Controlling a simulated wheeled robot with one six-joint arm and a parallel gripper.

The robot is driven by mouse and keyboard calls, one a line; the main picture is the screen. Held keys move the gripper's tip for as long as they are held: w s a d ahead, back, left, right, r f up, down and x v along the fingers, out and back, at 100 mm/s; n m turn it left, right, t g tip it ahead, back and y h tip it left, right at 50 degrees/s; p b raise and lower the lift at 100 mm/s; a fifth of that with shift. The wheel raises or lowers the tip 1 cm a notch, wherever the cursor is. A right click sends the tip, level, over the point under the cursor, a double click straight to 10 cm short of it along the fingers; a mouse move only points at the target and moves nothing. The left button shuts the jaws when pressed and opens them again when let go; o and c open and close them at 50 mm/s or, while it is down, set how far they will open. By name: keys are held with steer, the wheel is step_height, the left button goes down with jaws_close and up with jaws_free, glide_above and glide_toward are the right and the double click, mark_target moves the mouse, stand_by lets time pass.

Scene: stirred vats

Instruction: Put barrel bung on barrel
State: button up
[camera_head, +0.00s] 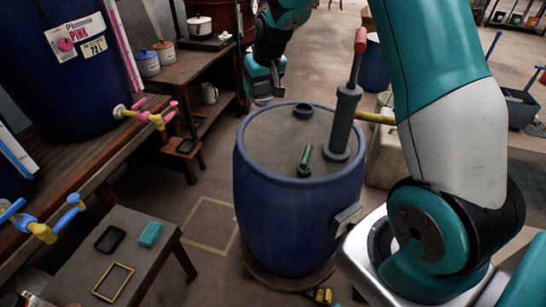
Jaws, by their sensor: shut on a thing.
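The barrel (285,215) is a large blue drum with a grey-brown lid, upright in the middle of the view. On its lid are an open dark ring (303,110) at the back and a short green tube (306,155) tilted at a second dark ring near the front. My gripper (264,98) is beyond the barrel's back left edge, pointing down. It is shut on a small dark grey piece, probably the barrel bung; the fingers largely hide it and its shape is unclear. The gripper appears apart from the barrel.
A grey hand pump (345,120) with a red handle stands upright on the lid's right side. A low table (150,265) stands at the front left. Shelves with pots (200,25) and a taller bench with a blue vat (75,75) are at the left.

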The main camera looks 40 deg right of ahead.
steer(key=w+d+r+b, duration=0.2)
steer(key=d+r+b, duration=0.1)
steer(key=d+b, duration=0.2)
step_height(320, 180, down, 20)
steer(key=shift+w+r+p, duration=0.1)
steer(key=shift+r+p, duration=0.15)
steer(key=shift+p, duration=0.05)
